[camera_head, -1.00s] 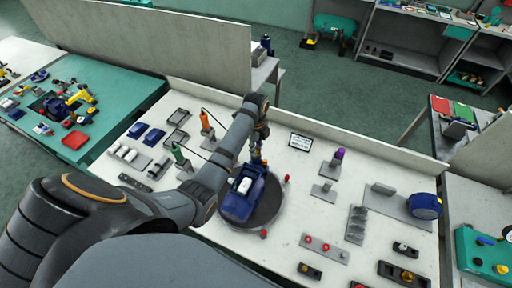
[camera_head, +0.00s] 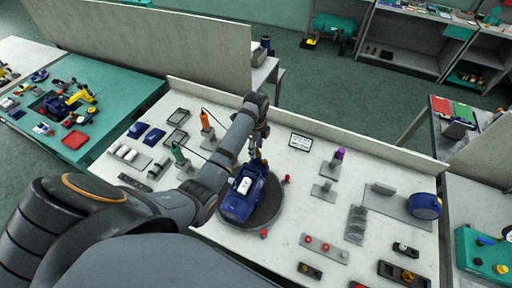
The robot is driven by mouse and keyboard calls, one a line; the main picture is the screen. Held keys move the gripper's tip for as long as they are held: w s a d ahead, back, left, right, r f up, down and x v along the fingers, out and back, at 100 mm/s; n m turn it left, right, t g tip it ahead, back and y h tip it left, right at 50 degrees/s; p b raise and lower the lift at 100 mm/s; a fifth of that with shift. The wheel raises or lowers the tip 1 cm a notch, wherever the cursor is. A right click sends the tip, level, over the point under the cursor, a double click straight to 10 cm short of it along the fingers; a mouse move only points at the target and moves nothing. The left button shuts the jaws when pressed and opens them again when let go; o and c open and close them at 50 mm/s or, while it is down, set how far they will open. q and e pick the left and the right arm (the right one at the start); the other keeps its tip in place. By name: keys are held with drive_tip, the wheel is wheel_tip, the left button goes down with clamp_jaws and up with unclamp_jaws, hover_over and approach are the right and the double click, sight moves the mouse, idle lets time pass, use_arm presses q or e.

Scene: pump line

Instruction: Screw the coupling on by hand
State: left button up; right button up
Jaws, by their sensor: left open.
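A blue pump body (camera_head: 238,204) with a white block on top sits on a round dark turntable (camera_head: 268,212) in the middle of the white bench. My left arm reaches in from the left, and my left gripper (camera_head: 257,156) hangs at the far end of the pump. It is open. Its fingertips are small and partly hidden against the pump's far end. I cannot make out the coupling there. My right gripper is not in view.
Orange (camera_head: 205,120) and green (camera_head: 178,153) upright tools stand left of my forearm. A purple-topped part (camera_head: 338,155) on a stand, a grey plate with red knobs (camera_head: 323,248) and a blue round part (camera_head: 425,206) lie to the right. A low wall edges the bench's back.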

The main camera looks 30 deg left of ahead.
use_arm(q)
drive_tip(key=n, duration=0.3)
drive_tip(key=shift+n, duration=0.4)
drive_tip(key=shift+n, duration=1.7)
drive_tip(key=n, duration=0.3)
